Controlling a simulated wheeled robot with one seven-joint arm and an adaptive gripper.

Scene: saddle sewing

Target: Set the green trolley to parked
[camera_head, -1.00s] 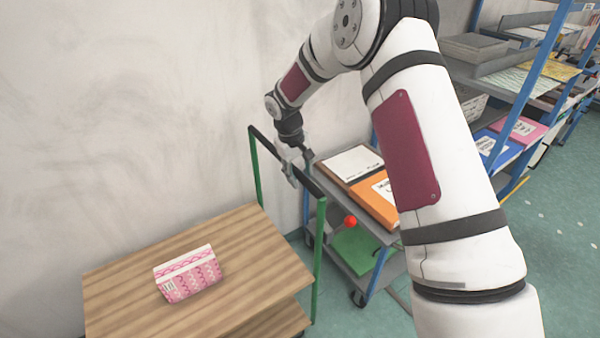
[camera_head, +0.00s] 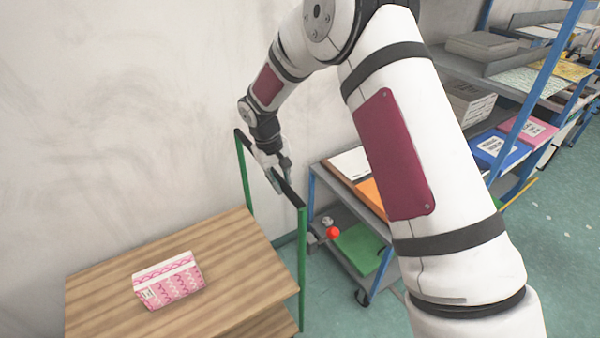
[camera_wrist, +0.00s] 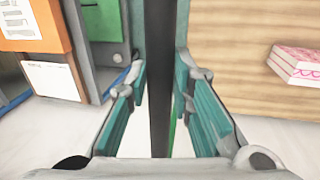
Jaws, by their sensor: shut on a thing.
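The green trolley (camera_head: 200,290) has a wood-grain top, green posts and a black handle bar (camera_head: 290,192) along its right end. A pink and white patterned box (camera_head: 168,280) lies on its top. My gripper (camera_head: 277,182) is at the handle bar, shut on it. In the wrist view the black bar (camera_wrist: 159,80) runs between my teal finger pads (camera_wrist: 160,108), and the box (camera_wrist: 297,64) shows at the right. A red ball knob (camera_head: 333,232) on a grey bracket sits just right of the near green post. The trolley's wheels are hidden or out of frame.
A grey cart (camera_head: 312,180) with blue posts stands close right of the trolley, carrying folders and a green item (camera_head: 362,248) below. Blue-framed shelving (camera_head: 540,75) fills the right back. A pale wall (camera_head: 110,120) stands behind the trolley. Green floor (camera_head: 560,250) is open at the right.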

